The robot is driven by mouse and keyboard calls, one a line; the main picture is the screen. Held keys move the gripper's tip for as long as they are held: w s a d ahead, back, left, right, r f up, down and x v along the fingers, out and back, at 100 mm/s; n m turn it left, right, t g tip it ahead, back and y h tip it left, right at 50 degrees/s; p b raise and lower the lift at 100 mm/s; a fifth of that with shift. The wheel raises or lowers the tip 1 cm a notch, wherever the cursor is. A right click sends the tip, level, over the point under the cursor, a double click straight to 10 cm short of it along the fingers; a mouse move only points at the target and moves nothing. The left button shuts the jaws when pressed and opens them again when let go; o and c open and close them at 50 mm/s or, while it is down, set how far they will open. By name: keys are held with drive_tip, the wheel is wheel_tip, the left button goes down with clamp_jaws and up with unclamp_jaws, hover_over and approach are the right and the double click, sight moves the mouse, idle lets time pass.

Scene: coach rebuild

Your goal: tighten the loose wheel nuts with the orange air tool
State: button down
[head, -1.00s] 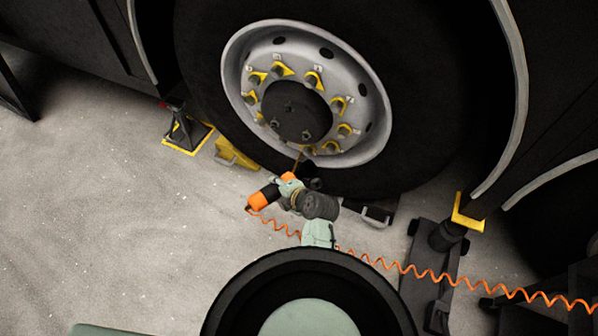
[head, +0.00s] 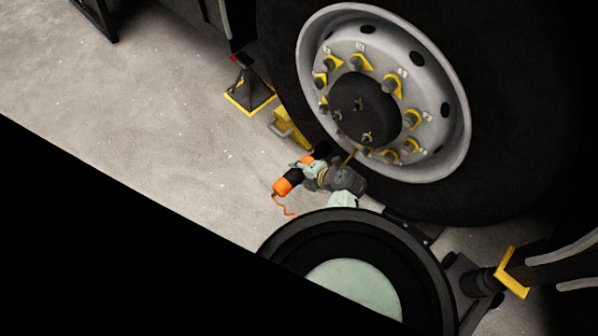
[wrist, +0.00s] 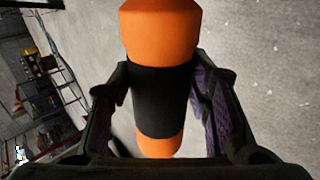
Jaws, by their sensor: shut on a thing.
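The orange and black air tool (wrist: 160,100) is held between the two fingers of my gripper (wrist: 165,105) in the wrist view. In the head view the tool (head: 283,187) shows at the end of my arm, low and left of the wheel. My gripper (head: 312,165) there is partly hidden by my own wrist. The wheel's grey rim (head: 447,150) has a dark hub (head: 362,105) ringed by several wheel nuts (head: 392,84) with yellow pointer tags. The tags point different ways. A thin shaft from the tool reaches up toward the rim's lower edge; I cannot tell whether it touches.
A yellow wheel chock (head: 292,130) sits left of the tyre (head: 285,60). A stand with a yellow-edged base (head: 250,98) is farther left. A jack with a yellow top (head: 513,272) stands at lower right. Open floor (head: 150,100) lies left. Black covers the lower left.

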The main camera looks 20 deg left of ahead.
drive_tip(key=shift+w+d+r, duration=0.1)
drive_tip(key=shift+w+d, duration=0.15)
drive_tip(key=shift+w, duration=0.45)
drive_tip(key=shift+w+d, duration=0.25)
drive_tip(key=shift+w, duration=0.5)
drive_tip(key=shift+w+d+r, duration=0.1)
drive_tip(key=shift+w+d, duration=0.15)
drive_tip(key=shift+w, duration=0.45)
drive_tip(key=shift+r+b, duration=0.1)
drive_tip(key=shift+b, duration=0.4)
